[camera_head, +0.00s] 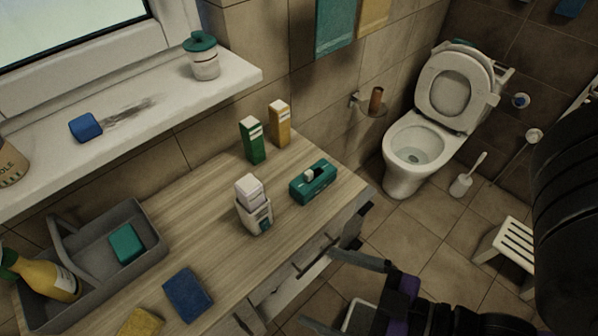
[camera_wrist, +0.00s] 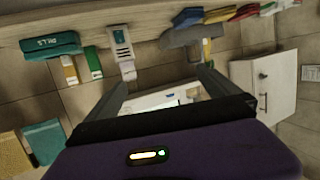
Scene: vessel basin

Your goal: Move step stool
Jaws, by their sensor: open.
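The step stool (camera_head: 508,252), white with a slatted top, stands on the tiled floor at the right edge of the head view, below the toilet. My dark arm hides part of its right side. My gripper (camera_head: 316,288) is open and empty beside the front of the wooden counter, well to the left of the stool. In the wrist view my gripper's fingers (camera_wrist: 162,80) are spread, with nothing held between them. The stool does not show in the wrist view, which looks upside down toward the counter and window wall.
The wooden counter (camera_head: 205,235) carries boxes, sponges and a grey caddy (camera_head: 150,257). The toilet (camera_head: 420,150) and toilet brush (camera_head: 466,178) stand beyond the stool. Floor tiles (camera_head: 415,235) between counter and stool are clear. A white-edged object (camera_head: 358,314) shows partly beneath my gripper.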

